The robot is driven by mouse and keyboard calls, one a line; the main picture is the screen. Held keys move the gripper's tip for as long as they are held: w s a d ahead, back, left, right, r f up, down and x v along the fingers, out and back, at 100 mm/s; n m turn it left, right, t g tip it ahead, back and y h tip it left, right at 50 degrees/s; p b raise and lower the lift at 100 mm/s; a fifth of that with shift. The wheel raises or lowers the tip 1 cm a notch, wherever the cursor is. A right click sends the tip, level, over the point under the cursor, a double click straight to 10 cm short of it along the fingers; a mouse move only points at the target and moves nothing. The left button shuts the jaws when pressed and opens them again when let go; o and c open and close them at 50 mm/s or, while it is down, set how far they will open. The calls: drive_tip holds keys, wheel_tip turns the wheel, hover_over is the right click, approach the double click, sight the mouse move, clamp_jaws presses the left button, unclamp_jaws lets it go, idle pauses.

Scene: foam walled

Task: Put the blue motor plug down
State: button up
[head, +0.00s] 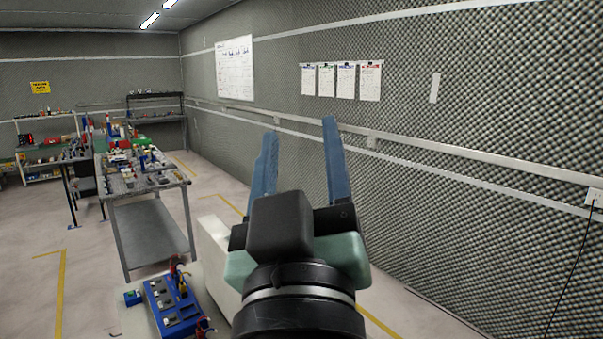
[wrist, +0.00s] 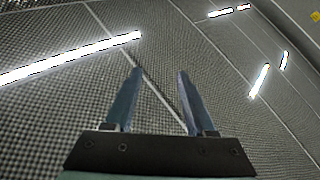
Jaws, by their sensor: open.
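My gripper (head: 299,128) is raised in front of the foam wall, with its two blue fingers apart and nothing between them. In the wrist view my gripper (wrist: 160,71) points up toward the ceiling and its lights, also empty. A blue unit (head: 158,292) with dark and grey parts and red and blue pieces lies low in the head view, left of my arm. A small blue block (head: 133,298) sits beside its left edge. I cannot tell which blue piece, if any, is the motor plug. The wrist view shows none of these.
A grey metal workbench (head: 150,232) crowded with small parts stands at the left. Shelves (head: 155,118) with items stand behind it. A pale upright panel (head: 218,245) is beside the blue unit. The foam wall (head: 480,190) runs along the right. Open floor (head: 30,250) lies at the left.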

drive_tip(key=s+r+m+t, duration=0.3)
drive_tip(key=s+r+t, duration=0.1)
drive_tip(key=s+r, duration=0.3)
drive_tip(key=shift+r+m, duration=0.4)
drive_tip(key=shift+r, duration=0.5)
